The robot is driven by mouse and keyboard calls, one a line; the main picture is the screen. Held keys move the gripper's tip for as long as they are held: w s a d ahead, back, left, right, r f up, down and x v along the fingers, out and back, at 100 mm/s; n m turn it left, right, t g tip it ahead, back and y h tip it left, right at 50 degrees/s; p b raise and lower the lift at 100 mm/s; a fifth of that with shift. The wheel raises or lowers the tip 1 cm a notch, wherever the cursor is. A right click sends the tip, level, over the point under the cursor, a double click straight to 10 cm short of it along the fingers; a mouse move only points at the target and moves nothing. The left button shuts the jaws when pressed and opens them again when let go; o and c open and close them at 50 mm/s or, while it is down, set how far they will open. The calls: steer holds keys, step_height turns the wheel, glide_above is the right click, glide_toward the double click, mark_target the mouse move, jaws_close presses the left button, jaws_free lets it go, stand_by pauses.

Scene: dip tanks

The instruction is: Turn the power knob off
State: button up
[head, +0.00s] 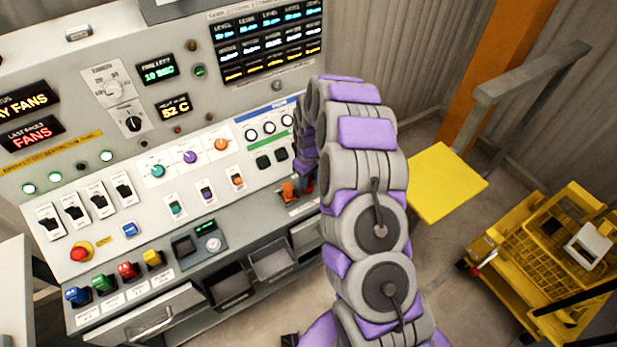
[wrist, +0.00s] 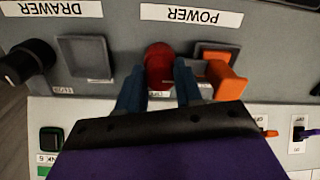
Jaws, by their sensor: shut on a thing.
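The red power knob (wrist: 160,62) is on the grey panel beside the upside-down POWER label (wrist: 190,15) in the wrist view. My gripper (wrist: 159,84) has one blue finger on each side of the knob and is shut on it. The fingers and the dark gripper body hide part of the knob and the marking below it, so its exact turn is hard to read. In the head view, my arm covers most of the knob at the console's right end.
An orange cover (wrist: 228,82) stands beside the knob; it also shows in the head view (head: 289,192). A black knob (wrist: 28,62) is near the DRAWER label. A yellow seat (head: 447,183) and a yellow cart (head: 545,265) stand right of the console.

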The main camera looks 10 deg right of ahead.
steer(key=shift+r, duration=0.1)
steer(key=m+p, duration=0.3)
steer(key=m, duration=0.1)
steer(key=shift+s, duration=0.1)
steer(key=m+p, duration=0.4)
steer(key=m, duration=0.1)
steer(key=shift+a, duration=0.1)
steer(key=m+p, duration=0.1)
steer(key=m, duration=0.4)
steer(key=shift+a+p, duration=0.1)
steer(key=shift+p, duration=0.2)
steer(key=shift+m, duration=2)
steer(key=shift+t, duration=0.3)
steer(key=o, duration=1)
steer(key=shift+a, duration=0.1)
